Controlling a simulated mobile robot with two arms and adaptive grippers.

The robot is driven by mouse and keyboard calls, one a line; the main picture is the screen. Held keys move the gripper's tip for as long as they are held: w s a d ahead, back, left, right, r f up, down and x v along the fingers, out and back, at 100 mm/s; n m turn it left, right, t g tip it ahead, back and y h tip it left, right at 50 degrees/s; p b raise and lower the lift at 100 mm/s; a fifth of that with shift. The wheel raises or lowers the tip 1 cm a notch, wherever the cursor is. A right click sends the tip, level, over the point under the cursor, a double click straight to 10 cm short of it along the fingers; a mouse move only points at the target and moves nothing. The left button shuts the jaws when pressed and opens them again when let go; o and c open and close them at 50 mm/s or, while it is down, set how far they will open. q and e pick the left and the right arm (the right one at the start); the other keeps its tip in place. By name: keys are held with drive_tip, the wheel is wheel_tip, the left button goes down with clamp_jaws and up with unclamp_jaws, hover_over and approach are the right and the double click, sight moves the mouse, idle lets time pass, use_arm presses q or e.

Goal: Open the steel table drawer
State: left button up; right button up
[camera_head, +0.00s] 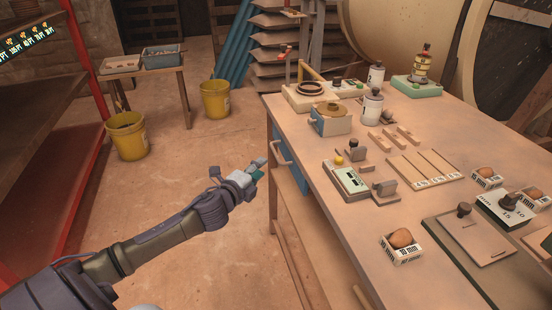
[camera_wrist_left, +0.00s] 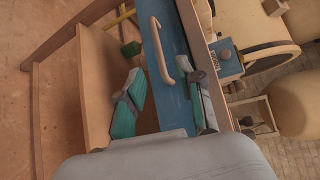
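The drawer has a blue front (camera_head: 292,172) under the table top, on the table's left side, and looks closed. Its pale bar handle (camera_head: 280,152) faces left. In the left wrist view the blue front (camera_wrist_left: 180,98) runs through the middle, with the curved handle (camera_wrist_left: 159,58) on it. My left gripper (camera_head: 255,171) is just left of the drawer front. In the left wrist view its teal fingers (camera_wrist_left: 164,82) are spread apart, with the handle ahead between them. Nothing is held; contact with the handle cannot be told. My right gripper is not in view.
The table top (camera_head: 330,225) carries blocks, bottles and instruments close to its left edge. An open wooden shelf (camera_head: 293,215) lies below the drawer. Yellow buckets (camera_head: 216,100) and a red-framed rack (camera_head: 85,70) stand left, with clear floor between.

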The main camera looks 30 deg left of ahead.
sight(276, 153)
use_arm(q)
drive_tip(key=shift+w+a+f+b, duration=0.2)
drive_tip(key=shift+w+f, duration=0.1)
drive_tip(key=shift+w, duration=1.5)
drive_tip(key=shift+w+a+f+b, duration=0.25)
drive_tip(key=shift+w+f, duration=0.1)
drive_tip(key=shift+w, duration=1.5)
drive_tip(key=shift+w+a+f+b, duration=0.2)
drive_tip(key=shift+w+f, duration=0.1)
drive_tip(key=shift+w, duration=1.5)
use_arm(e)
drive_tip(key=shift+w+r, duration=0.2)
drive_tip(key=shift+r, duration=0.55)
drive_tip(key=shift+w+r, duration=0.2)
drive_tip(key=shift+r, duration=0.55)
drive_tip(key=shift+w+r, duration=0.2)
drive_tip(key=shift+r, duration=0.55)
use_arm(q)
drive_tip(key=shift+d, duration=0.1)
drive_tip(key=shift+c, duration=0.3)
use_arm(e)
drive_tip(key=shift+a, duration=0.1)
use_arm(q)
clamp_jaws()
